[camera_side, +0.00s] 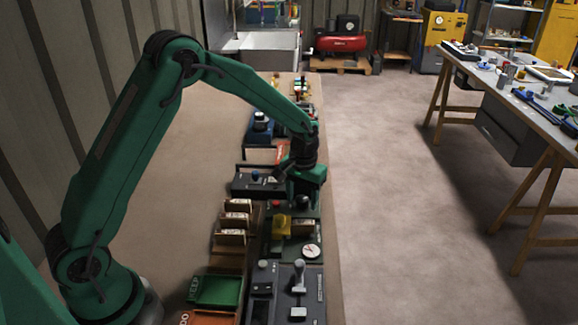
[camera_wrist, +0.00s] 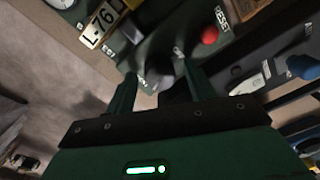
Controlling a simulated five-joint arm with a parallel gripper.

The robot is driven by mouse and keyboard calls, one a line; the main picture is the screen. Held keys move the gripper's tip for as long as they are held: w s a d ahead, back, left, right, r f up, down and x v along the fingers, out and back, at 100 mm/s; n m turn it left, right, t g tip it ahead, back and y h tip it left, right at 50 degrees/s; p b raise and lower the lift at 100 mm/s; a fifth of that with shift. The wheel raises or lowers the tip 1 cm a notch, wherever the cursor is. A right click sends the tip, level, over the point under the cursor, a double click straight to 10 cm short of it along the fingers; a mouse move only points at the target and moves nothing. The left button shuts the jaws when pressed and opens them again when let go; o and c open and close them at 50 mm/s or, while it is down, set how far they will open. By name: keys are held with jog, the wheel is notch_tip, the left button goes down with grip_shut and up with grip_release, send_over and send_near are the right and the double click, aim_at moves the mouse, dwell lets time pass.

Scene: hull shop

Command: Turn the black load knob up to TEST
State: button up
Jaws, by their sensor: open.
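My gripper (camera_side: 303,192) hangs pointing down over a dark green panel (camera_side: 290,245). Its jaws are open, and the two green fingers also show in the wrist view (camera_wrist: 158,82). A dark rounded shape, seemingly the black load knob (camera_side: 303,202), is just under the fingertips. In the wrist view a dark shape lies between and behind the fingers, partly hidden. I cannot tell whether the fingers touch it. A small white label stands beyond the fingers, too small to read.
The panel also has a red button (camera_wrist: 209,34) by a RESET label (camera_wrist: 221,17), a yellow handle (camera_side: 281,226) and a round dial (camera_side: 309,251). A dark unit with a blue knob (camera_wrist: 302,67) lies alongside. Wooden racks (camera_side: 232,225) and a grey lever box (camera_side: 298,285) are close.

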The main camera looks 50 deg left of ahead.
aim_at(302, 198)
jog(key=c, duration=1)
jog(key=shift+m, duration=1.8)
jog(key=o, duration=1)
notch_tip(302, 198, up, 7)
jog(key=shift+f, duration=0.1)
jog(key=shift+r, duration=0.55)
